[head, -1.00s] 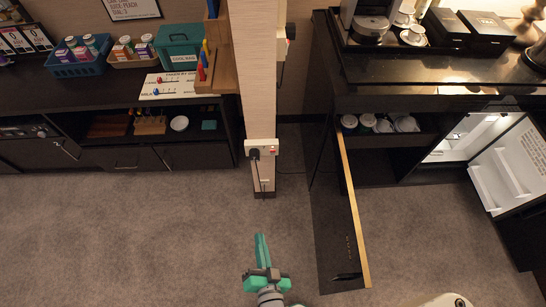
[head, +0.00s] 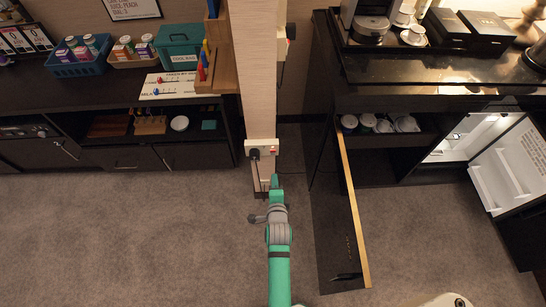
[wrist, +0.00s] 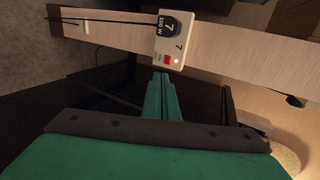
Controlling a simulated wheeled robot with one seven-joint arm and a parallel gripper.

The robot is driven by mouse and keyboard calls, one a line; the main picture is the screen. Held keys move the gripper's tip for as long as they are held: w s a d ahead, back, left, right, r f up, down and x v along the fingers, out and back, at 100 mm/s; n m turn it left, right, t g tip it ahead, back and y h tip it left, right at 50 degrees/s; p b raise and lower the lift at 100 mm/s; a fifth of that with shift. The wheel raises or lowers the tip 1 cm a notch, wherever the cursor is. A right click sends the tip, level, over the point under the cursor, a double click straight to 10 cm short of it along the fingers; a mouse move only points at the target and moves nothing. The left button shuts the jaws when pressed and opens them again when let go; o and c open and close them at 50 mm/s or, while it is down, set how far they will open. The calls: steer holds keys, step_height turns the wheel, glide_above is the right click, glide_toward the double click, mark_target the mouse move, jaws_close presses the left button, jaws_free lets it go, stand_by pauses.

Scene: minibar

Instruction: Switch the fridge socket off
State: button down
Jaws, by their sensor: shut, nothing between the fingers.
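The white socket plate (head: 262,145) is fixed low on the wood-clad pillar. A black plug (head: 255,153) sits in its left side and a small red rocker switch (head: 272,150) shows on its right. In the wrist view the socket (wrist: 172,45) is marked 7, with the red switch (wrist: 167,59) beside a small pale light. My gripper (head: 274,181) is shut and empty, just below the socket in the head view. In the wrist view its fingertips (wrist: 160,76) point toward the switch side, with a small gap showing.
The minibar fridge (head: 478,137) at right stands open with its inside lit. An open cabinet door (head: 353,210) juts into the floor right of my arm. A low cabinet (head: 120,155) stands left of the pillar (head: 258,80). Carpet (head: 150,230) at left is clear.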

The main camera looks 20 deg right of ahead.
glide_toward(273, 151)
steer(key=w+d+f, duration=0.1)
steer(key=w+f, duration=0.2)
steer(key=w, duration=0.1)
steer(key=shift+w+d+f, duration=0.15)
steer(key=shift+w+d, duration=0.05)
steer(key=shift+w, duration=0.45)
steer(key=shift+w+d+r, duration=0.1)
steer(key=shift+w+r, duration=0.1)
steer(key=shift+w, duration=0.25)
steer(key=shift+s+f, duration=0.1)
steer(key=shift+r, duration=0.85)
